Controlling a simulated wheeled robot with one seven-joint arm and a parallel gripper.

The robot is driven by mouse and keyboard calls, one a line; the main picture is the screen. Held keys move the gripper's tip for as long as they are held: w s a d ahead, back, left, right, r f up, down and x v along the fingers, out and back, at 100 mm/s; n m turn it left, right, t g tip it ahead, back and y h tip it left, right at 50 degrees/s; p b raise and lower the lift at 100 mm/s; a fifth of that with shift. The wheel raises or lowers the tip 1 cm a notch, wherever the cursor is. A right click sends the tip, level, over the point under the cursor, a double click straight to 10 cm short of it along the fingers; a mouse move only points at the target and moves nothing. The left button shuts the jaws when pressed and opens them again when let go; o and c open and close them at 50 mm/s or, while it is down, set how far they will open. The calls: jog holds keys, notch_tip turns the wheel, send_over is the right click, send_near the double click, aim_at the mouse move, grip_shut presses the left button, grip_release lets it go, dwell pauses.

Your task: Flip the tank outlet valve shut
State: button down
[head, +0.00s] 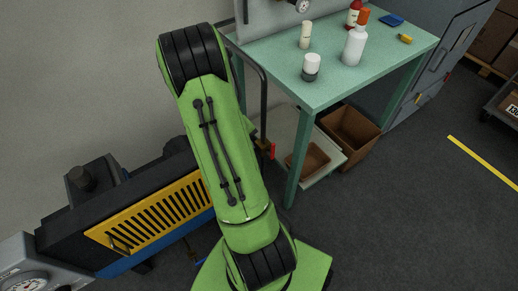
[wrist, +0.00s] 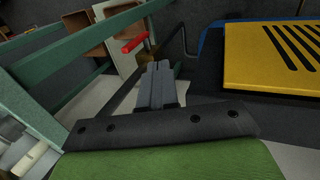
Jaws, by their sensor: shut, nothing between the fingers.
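A red lever handle (head: 272,151), likely the outlet valve's, shows just right of my green arm in the head view, beside a small brass-coloured part. The red handle (wrist: 135,43) also shows in the wrist view, just beyond and left of my fingertips. My gripper (wrist: 160,68) is shut and empty, with a visible gap to the handle in the picture; I cannot tell the depth between them. In the head view my gripper is hidden behind my arm. The valve body is mostly hidden or too small to make out.
A yellow slotted guard (head: 150,212) on a dark and blue machine stands left of my arm. A green table (head: 330,92) with bottles stands to the right, its leg near the handle. Cardboard boxes (head: 350,133) sit underneath. A dark bent pipe (wrist: 183,40) runs near my fingers.

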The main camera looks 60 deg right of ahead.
jog(key=s+d+f+b, duration=0.3)
jog(key=d+f, duration=0.3)
jog(key=f, duration=0.3)
jog(key=shift+s+d+f+b, duration=0.15)
jog(key=shift+d+b, duration=0.25)
